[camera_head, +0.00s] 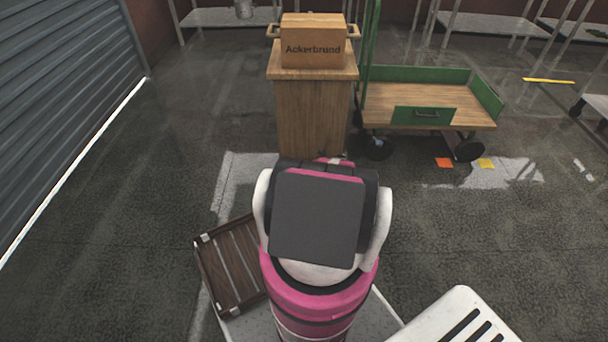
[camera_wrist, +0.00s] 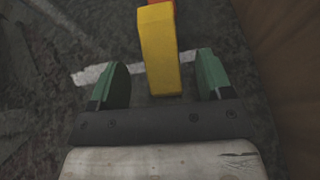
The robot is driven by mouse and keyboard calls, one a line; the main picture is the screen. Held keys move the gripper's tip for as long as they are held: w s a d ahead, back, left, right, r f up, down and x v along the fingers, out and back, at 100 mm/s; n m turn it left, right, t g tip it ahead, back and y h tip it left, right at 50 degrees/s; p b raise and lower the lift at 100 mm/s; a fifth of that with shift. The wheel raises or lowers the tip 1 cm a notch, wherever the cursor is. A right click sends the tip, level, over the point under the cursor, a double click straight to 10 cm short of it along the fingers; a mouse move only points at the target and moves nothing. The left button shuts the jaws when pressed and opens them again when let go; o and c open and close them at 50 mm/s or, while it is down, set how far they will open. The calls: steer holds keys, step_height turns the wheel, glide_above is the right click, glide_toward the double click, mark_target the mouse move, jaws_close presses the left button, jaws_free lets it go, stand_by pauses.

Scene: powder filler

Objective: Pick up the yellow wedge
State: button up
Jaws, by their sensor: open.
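The yellow wedge (camera_wrist: 160,52) shows in the wrist view as a long yellow block, running from the top edge down between my fingers. My gripper (camera_wrist: 161,70) is open, with one green finger on each side of the wedge's near end and a visible gap on both sides. I cannot tell whether the fingers are level with it or above it. In the head view my own arm hides the gripper, and I cannot match the wedge there with certainty.
An orange-red piece (camera_wrist: 158,2) shows behind the wedge. A brown wooden surface (camera_wrist: 285,60) stands close on the right. In the head view, a wooden cabinet (camera_head: 312,115) carries an Ackerbrand box (camera_head: 313,40); a green-framed cart (camera_head: 425,100) stands right. Orange (camera_head: 444,162) and yellow (camera_head: 485,163) pieces lie by its wheel.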

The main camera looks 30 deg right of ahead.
steer(key=shift+f+x, duration=0.15)
steer(key=shift+x, duration=1.15)
steer(key=shift+f+x, duration=0.15)
steer(key=shift+x, duration=1.2)
steer(key=shift+d+r, duration=0.1)
steer(key=c, duration=1.1)
